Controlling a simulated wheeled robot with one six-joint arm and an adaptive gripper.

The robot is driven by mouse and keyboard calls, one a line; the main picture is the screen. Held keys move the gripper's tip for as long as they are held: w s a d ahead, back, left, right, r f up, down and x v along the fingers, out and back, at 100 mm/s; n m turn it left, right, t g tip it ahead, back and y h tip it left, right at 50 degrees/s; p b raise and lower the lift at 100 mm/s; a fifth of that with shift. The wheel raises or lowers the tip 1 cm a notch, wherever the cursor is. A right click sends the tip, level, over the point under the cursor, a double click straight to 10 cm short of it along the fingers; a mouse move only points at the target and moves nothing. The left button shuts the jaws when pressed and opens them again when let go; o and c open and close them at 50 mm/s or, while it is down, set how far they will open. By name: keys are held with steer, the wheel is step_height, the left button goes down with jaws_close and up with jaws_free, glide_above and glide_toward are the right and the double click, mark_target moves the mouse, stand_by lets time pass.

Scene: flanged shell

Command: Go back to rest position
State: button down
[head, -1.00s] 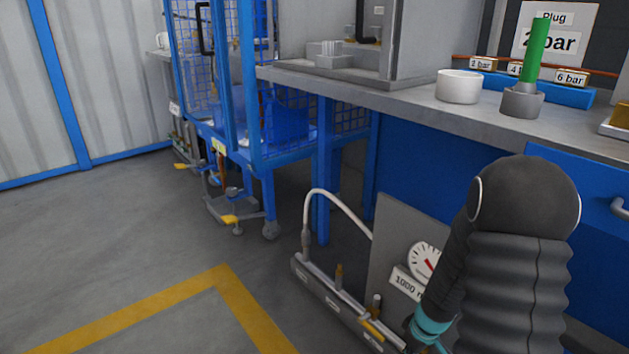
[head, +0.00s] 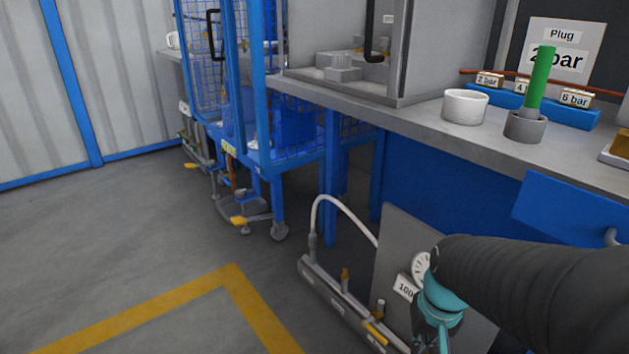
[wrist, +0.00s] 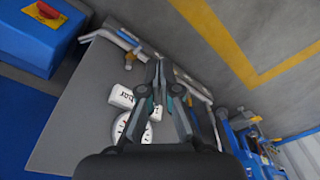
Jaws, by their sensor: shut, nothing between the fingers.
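My gripper (wrist: 160,72) shows in the wrist view with its two fingers together at the tips, shut and empty. In the head view my dark arm comes in from the lower right, and the gripper's end is cut off by the bottom edge. The gripper is in front of a grey panel (head: 395,235) with a round gauge (head: 421,266), partly hidden by my arm. In the wrist view the panel (wrist: 85,110) and gauge (wrist: 120,128) lie behind and left of the fingers.
A bench (head: 440,135) holds a white cup (head: 465,106), a green rod (head: 541,80) in a grey holder (head: 525,126) and a blue pressure block (head: 530,105). A blue mesh cage (head: 300,120) stands at the back. Open floor (head: 130,240) with a yellow line lies left.

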steer(key=s+a+r+t+p, duration=0.1)
steer(key=s+r+t+p, duration=0.1)
steer(key=r, duration=0.6)
steer(key=s+a+r+n+t+p, duration=0.1)
steer(key=s+a+r+t+p, duration=0.1)
steer(key=r, duration=0.6)
steer(key=shift+s+r+n+p, duration=0.2)
steer(key=shift+s+n+p, duration=0.15)
steer(key=shift+s, duration=0.25)
steer(key=shift+d, duration=0.1)
